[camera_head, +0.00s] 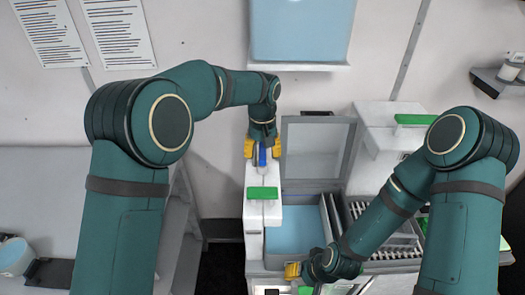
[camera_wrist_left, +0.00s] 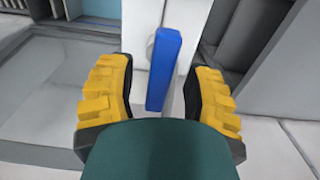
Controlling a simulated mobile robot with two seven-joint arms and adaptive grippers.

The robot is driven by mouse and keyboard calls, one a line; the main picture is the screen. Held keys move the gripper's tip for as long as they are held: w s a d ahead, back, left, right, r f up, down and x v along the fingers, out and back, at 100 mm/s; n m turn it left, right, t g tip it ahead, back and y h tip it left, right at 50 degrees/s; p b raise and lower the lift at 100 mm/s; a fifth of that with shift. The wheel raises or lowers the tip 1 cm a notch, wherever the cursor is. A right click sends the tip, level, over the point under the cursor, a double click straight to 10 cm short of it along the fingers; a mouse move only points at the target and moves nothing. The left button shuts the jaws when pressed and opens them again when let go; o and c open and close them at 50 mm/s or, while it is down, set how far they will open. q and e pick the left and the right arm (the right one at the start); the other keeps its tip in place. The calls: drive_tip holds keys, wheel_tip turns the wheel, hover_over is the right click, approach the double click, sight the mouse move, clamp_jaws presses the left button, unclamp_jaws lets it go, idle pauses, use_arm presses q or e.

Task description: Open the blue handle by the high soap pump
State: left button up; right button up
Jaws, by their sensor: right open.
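The blue handle (camera_head: 262,157) is a narrow upright bar at the top of a white housing (camera_head: 253,225) in the head view. In the left wrist view the blue handle (camera_wrist_left: 164,68) stands between my left gripper's yellow fingers (camera_wrist_left: 163,100), with a gap on each side. My left gripper (camera_head: 262,149) is open around the handle, and its fingers do not appear to touch it. My right gripper (camera_head: 293,270) is open low in the head view, near the front of the machine, and partly hidden by its own wrist. I cannot tell which part is the high soap pump.
A green block (camera_head: 263,193) sits on the white housing just in front of the handle. An open grey lid (camera_head: 318,155) stands behind a light blue basin (camera_head: 297,236). Another green block (camera_head: 415,119) is on the white cabinet at right. A wall-mounted box (camera_head: 300,30) hangs above.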

sight(263, 151)
use_arm(q)
drive_tip(key=shift+r, duration=0.15)
wheel_tip(263, 151, up, 12)
idle(0.5)
